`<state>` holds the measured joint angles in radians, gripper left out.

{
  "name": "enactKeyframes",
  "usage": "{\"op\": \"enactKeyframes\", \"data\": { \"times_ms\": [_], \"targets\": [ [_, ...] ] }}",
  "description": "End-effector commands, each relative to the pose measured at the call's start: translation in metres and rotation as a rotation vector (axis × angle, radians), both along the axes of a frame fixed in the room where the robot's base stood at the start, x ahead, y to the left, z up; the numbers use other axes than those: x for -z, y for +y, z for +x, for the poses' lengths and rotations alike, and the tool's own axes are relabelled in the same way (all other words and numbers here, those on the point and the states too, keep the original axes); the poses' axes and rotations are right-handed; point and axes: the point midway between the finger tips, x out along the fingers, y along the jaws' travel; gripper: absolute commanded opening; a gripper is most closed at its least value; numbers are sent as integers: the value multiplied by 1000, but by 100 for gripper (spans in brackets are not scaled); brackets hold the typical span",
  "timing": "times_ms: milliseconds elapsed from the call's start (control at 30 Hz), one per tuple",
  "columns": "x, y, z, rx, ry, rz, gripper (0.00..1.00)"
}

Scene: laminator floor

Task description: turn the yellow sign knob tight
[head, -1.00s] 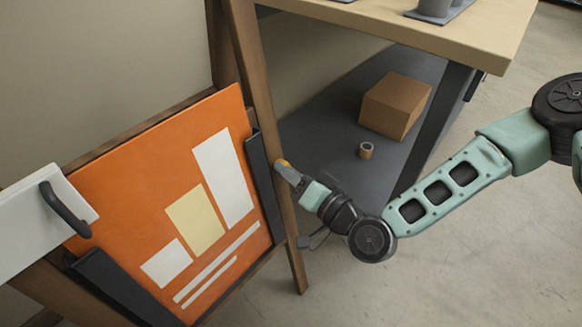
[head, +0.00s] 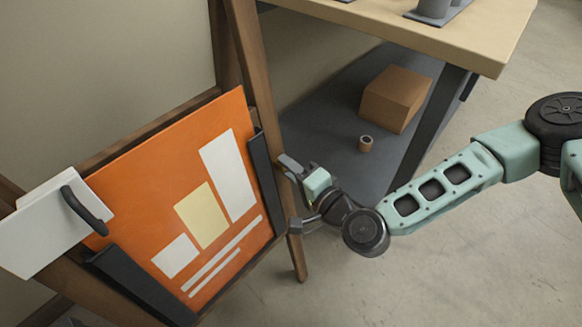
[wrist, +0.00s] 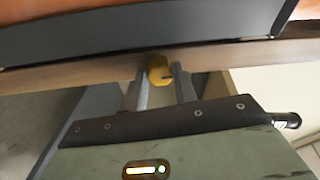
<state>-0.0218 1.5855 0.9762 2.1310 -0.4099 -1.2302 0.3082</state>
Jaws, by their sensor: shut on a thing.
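The yellow knob (wrist: 159,70) shows in the wrist view against the edge of the wooden easel rail. My gripper (wrist: 161,76) has one finger on each side of the knob and is shut on it. In the head view my gripper (head: 289,165) reaches from the right to the easel's right wooden leg (head: 254,80), and its own parts hide the knob. The orange sign (head: 135,180), with white and cream blocks, leans on the easel between dark side holders (head: 265,185).
A white panel with a dark handle (head: 85,210) overlaps the sign at the left. A table (head: 440,40) stands behind, with a cardboard box (head: 396,99) and a tape roll (head: 366,144) on its lower shelf. Bare floor (head: 430,270) lies at the lower right.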

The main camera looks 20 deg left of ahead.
Motion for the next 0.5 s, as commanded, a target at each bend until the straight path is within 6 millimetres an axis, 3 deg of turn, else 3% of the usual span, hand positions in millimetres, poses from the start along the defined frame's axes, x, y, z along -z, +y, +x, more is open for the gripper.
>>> {"op": "enactKeyframes", "data": {
  "times_ms": [333,367,500],
  "targets": [
    [1,-1,-1,0,6,-1,5],
    [1,-1,-1,0,6,-1,34],
    [1,0,-1,0,5,0,37]
  ]
}}
